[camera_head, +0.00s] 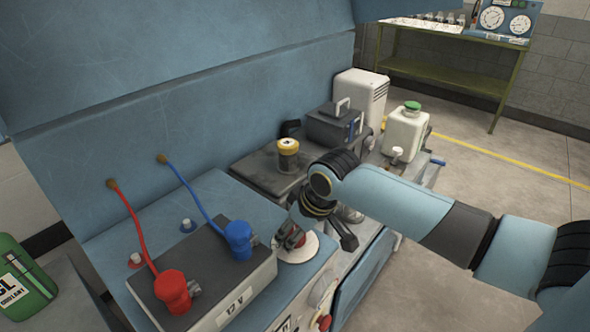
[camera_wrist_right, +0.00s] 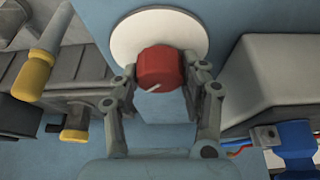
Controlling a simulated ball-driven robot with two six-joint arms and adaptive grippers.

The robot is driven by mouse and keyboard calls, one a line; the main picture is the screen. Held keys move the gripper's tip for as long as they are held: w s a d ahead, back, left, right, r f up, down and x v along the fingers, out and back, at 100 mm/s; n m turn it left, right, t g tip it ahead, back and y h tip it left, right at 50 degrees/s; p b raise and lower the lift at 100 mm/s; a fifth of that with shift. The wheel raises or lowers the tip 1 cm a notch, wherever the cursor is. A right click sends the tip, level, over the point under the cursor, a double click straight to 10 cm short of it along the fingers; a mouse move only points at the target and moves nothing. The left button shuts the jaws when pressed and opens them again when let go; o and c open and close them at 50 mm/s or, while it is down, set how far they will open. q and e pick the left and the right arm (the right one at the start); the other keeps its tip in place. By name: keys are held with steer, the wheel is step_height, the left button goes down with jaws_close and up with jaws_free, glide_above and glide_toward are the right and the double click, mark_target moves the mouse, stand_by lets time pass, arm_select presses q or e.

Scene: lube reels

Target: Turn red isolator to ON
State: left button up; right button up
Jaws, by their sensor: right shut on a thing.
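The red isolator (camera_wrist_right: 160,67) is a round red knob with a pale pointer line, on a white disc (camera_wrist_right: 125,38) on a blue panel. In the right wrist view the pointer line slants toward the lower left. My right gripper (camera_wrist_right: 160,75) is shut on the knob, with one finger at each side. In the head view my right gripper (camera_head: 296,236) covers most of the knob, and the white disc (camera_head: 298,250) shows beneath it. I cannot read any ON or OFF marking. My left gripper is not in view.
Left of the knob stands a grey box (camera_head: 215,285) with a red connector (camera_head: 172,290) and a blue connector (camera_head: 238,238) on cables. Behind are a yellow-capped jar (camera_head: 288,150), a dark case (camera_head: 333,124) and a white jug (camera_head: 405,132). A green container (camera_head: 22,282) stands at far left.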

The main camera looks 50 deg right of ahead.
steer(key=o, duration=1.2)
steer(key=shift+s+r, duration=0.1)
steer(key=shift+r, duration=0.1)
steer(key=v, duration=1.1)
steer(key=shift+a+r, duration=0.1)
steer(key=shift+r, duration=0.2)
